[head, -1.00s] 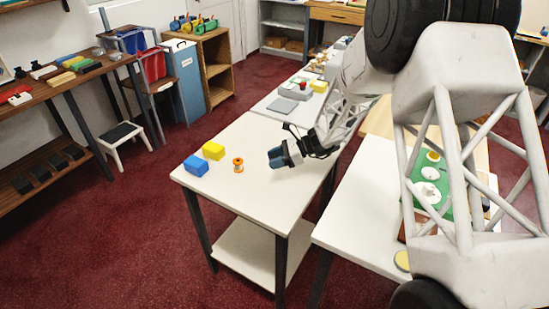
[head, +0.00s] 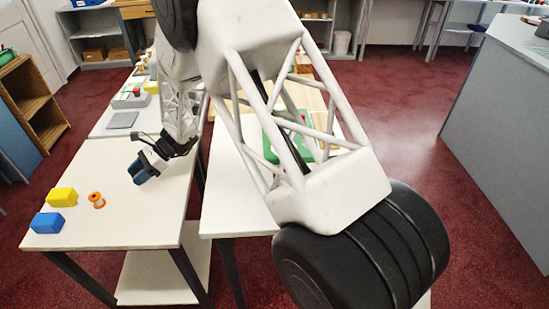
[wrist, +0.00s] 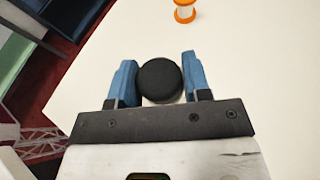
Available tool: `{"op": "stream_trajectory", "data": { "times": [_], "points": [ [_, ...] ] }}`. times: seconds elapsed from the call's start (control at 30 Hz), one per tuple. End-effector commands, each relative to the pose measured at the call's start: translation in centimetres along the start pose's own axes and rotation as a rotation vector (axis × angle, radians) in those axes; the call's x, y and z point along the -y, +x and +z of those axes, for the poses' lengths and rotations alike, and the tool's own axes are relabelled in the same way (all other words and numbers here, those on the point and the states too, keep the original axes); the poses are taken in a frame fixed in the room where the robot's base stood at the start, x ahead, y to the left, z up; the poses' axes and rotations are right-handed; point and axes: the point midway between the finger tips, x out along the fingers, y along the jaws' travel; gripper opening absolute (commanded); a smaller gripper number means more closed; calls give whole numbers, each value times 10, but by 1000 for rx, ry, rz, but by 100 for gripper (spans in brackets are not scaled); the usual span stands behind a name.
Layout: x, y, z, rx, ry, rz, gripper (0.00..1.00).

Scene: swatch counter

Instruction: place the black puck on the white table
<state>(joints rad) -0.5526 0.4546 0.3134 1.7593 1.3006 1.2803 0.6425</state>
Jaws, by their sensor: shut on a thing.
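The black puck (wrist: 160,79) sits between the two blue fingers of my gripper (wrist: 160,82) in the wrist view, and the gripper is shut on it. In the head view my gripper (head: 140,174) hangs over the right part of the white table (head: 125,222). The puck cannot be made out there. The white table top also fills much of the wrist view (wrist: 255,75). I cannot tell how high the puck is above it.
An orange-and-white spool (head: 97,200), a yellow block (head: 62,197) and a blue block (head: 47,223) stand at the table's left side. The middle and front of the top are clear. Another white table (head: 228,195) stands to the right, behind my arm.

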Motion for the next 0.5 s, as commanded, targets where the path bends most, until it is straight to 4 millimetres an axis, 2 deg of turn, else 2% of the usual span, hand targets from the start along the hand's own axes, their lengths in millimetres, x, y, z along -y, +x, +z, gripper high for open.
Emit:
{"op": "stream_trajectory", "data": {
  "times": [0.27, 0.5],
  "points": [
    [-18, -52, -2, 3, 33, -93, 21],
    [-43, -106, -6, 5, 73, -197, 21]
  ]
}}
